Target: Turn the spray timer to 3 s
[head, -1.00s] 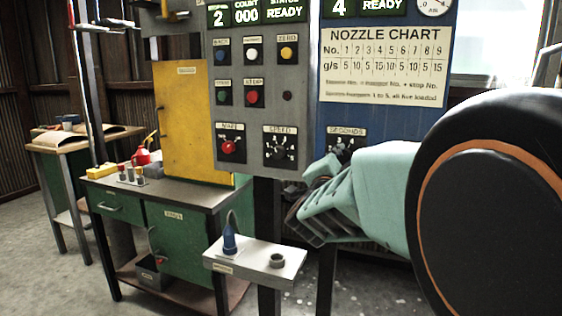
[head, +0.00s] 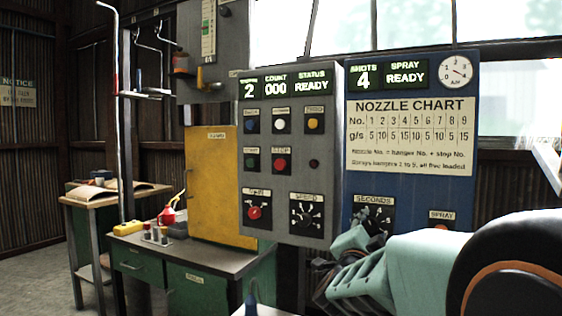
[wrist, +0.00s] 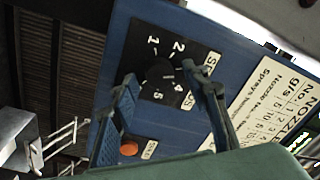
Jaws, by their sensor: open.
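The spray timer is the black dial marked SECONDS (head: 375,214) on the blue panel, below the nozzle chart. In the wrist view its dark knob (wrist: 160,74) sits on a black plate with white numbers around it. I cannot tell exactly which number the knob points to. My gripper (wrist: 161,70) is open, with one finger on each side of the knob in the picture. No grip on the knob is visible. In the head view my gripper (head: 352,248) is just below and left of the dial and hides its lower edge.
An orange SPRAY button (wrist: 129,147) is close to one finger; it also shows in the head view (head: 441,226). A grey control panel (head: 327,150) with buttons and SPEED dial (head: 306,213) stands left of the blue panel. The nozzle chart (head: 410,133) hangs above.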

